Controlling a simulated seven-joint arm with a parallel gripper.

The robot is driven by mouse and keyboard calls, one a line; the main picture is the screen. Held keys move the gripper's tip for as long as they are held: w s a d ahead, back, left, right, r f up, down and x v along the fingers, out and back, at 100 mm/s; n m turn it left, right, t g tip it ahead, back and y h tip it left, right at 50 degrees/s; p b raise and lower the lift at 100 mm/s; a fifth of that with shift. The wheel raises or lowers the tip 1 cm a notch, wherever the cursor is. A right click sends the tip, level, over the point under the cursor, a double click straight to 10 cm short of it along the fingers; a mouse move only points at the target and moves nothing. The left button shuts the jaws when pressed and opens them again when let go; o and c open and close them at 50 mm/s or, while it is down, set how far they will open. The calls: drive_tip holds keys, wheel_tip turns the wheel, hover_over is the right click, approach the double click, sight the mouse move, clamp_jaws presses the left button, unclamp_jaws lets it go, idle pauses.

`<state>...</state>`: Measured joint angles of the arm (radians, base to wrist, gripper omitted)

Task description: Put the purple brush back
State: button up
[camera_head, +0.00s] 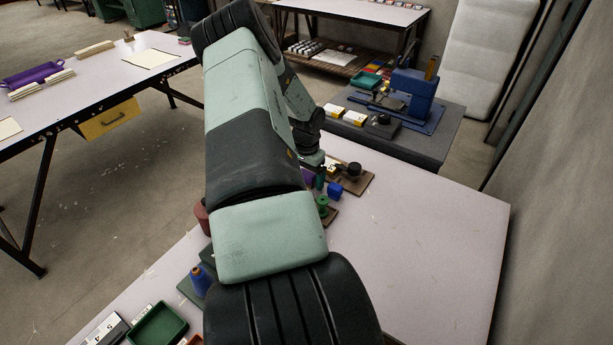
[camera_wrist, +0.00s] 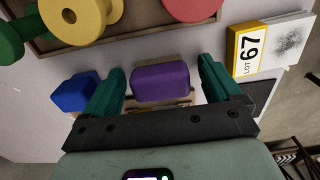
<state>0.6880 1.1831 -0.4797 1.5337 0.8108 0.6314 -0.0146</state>
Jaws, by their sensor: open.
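The purple brush (camera_wrist: 160,82) lies between my gripper's two green fingers in the wrist view, with pale bristles showing along its far edge. My gripper (camera_wrist: 161,68) is open, with one finger to each side of the brush and visible gaps between. In the head view my arm covers most of this spot; a small purple patch (camera_head: 308,175), probably the brush, shows beside the arm's end.
A blue block (camera_wrist: 74,93) sits left of the left finger. A tray (camera_wrist: 130,25) with green, yellow and red spools lies beyond the brush. A white and yellow box marked LOT 67 (camera_wrist: 245,45) is at right. The table's right side (camera_head: 420,250) is clear.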

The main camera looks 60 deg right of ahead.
sight(306, 173)
wheel_tip(306, 173, up, 12)
idle(0.4)
drive_tip(key=shift+r, duration=0.15)
idle(0.3)
drive_tip(key=w+a+r+n+t, duration=0.1)
drive_tip(key=w+a+r+n, duration=0.1)
drive_tip(key=w+a+r, duration=0.4)
drive_tip(key=w+a+r+n+t, duration=0.1)
drive_tip(key=w+a+r+n, duration=0.2)
drive_tip(key=a+r, duration=0.55)
drive_tip(key=a+r+n+t, duration=0.1)
drive_tip(key=a+r+n, duration=0.3)
drive_tip(key=a+r, duration=0.8)
drive_tip(key=s+a+r+n+t, duration=0.15)
drive_tip(key=a+r+n, duration=0.25)
drive_tip(key=a, duration=0.5)
drive_tip(key=s+a+r+n, duration=0.1)
drive_tip(key=s+a+n, duration=0.1)
drive_tip(key=s+a, duration=0.2)
drive_tip(key=s+a+r+n+t, duration=0.1)
drive_tip(key=s+a+n, duration=0.2)
drive_tip(key=s, duration=0.7)
drive_tip(key=a, duration=0.2)
drive_tip(key=shift+s+a, duration=0.3)
drive_tip(key=shift+t, duration=0.25)
